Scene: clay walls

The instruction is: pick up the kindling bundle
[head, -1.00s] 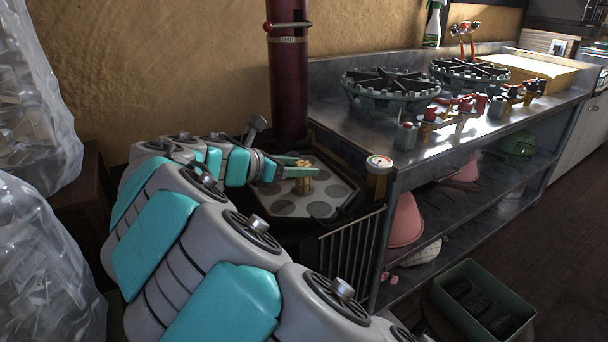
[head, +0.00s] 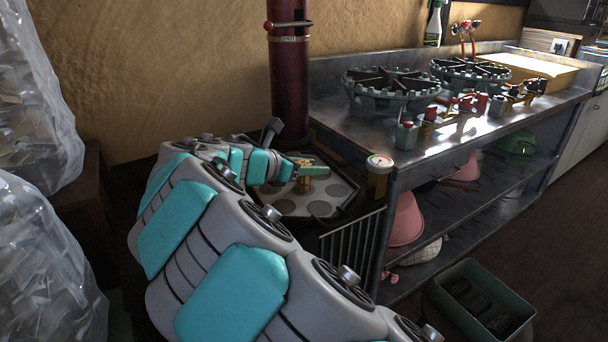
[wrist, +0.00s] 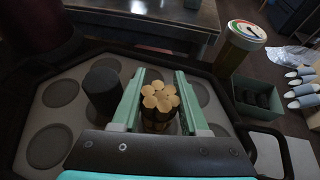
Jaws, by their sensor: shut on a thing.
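In the head view my gripper (head: 313,171) and the bundle (head: 305,184) are small, over the pale plate (head: 342,192) with round grey spots on the dark stove. The bundle's lower part is dark and partly hidden by my gripper. I cannot tell whether its base touches the plate.
A dark cylinder (wrist: 102,88) stands close to the left finger. A gauge-topped canister (head: 379,180) is at the stove's right corner. A dark red flue pipe (head: 289,90) rises behind. A steel bench (head: 400,165) with burners stands right, and a green bin (head: 482,305) is on the floor.

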